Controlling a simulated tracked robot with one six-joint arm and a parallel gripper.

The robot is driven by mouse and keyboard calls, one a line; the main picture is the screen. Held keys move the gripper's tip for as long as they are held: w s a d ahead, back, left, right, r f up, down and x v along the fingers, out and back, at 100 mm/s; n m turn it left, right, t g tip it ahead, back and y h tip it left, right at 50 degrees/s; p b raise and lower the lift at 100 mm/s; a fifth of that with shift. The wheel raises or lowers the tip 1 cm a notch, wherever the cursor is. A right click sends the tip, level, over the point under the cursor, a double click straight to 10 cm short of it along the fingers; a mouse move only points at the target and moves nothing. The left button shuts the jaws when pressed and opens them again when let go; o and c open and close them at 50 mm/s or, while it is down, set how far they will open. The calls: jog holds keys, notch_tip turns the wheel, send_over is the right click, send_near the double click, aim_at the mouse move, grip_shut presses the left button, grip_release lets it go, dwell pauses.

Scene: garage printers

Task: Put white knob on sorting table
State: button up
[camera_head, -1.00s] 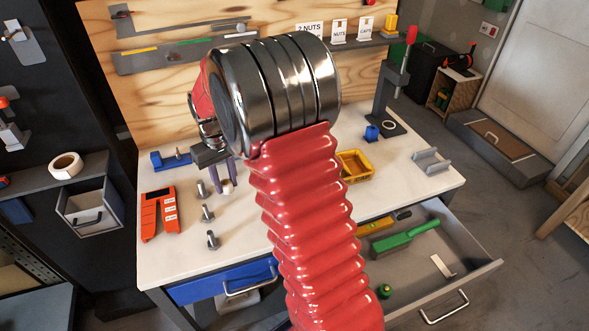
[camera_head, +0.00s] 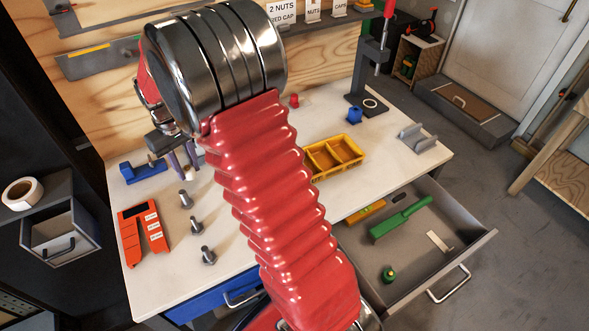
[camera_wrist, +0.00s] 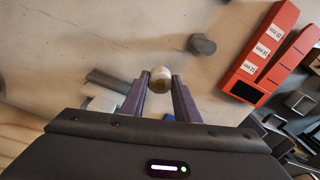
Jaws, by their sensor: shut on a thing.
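The white knob (camera_wrist: 160,78) is pinched between the purple fingertips of my gripper (camera_wrist: 160,88) in the wrist view. It looks round and pale, with a brownish band. In the head view my gripper (camera_head: 181,160) is over the back left of a white-topped bench (camera_head: 215,290), beside the bolts. A wooden table (camera_head: 565,165) shows partly at the right edge. I cannot tell which of these two is the sorting table.
Several bolts (camera_head: 207,255) stand on the bench near an orange labelled holder (camera_head: 145,235) and a blue tool (camera_head: 140,171). A yellow divided bin (camera_head: 333,157) sits right of my arm. An open drawer (camera_head: 415,270) juts from the front. The bench's front middle is clear.

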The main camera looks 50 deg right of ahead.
jog(key=shift+d, duration=0.1)
jog(key=shift+s+d+r, duration=0.15)
jog(key=shift+d, duration=0.05)
jog(key=s+d+r+m, duration=0.1)
jog(key=s+d+r, duration=0.2)
jog(key=s+d, duration=0.3)
jog(key=s+d+r+m, duration=0.2)
jog(key=s+d+r, duration=0.2)
jog(key=s, duration=1.1)
jog(key=d, duration=0.3)
jog(key=shift+s+r, duration=0.15)
jog(key=shift+s, duration=0.25)
jog(key=shift+d, duration=0.1)
jog(key=shift+f, duration=3.15)
jog(key=shift+f, duration=1.85)
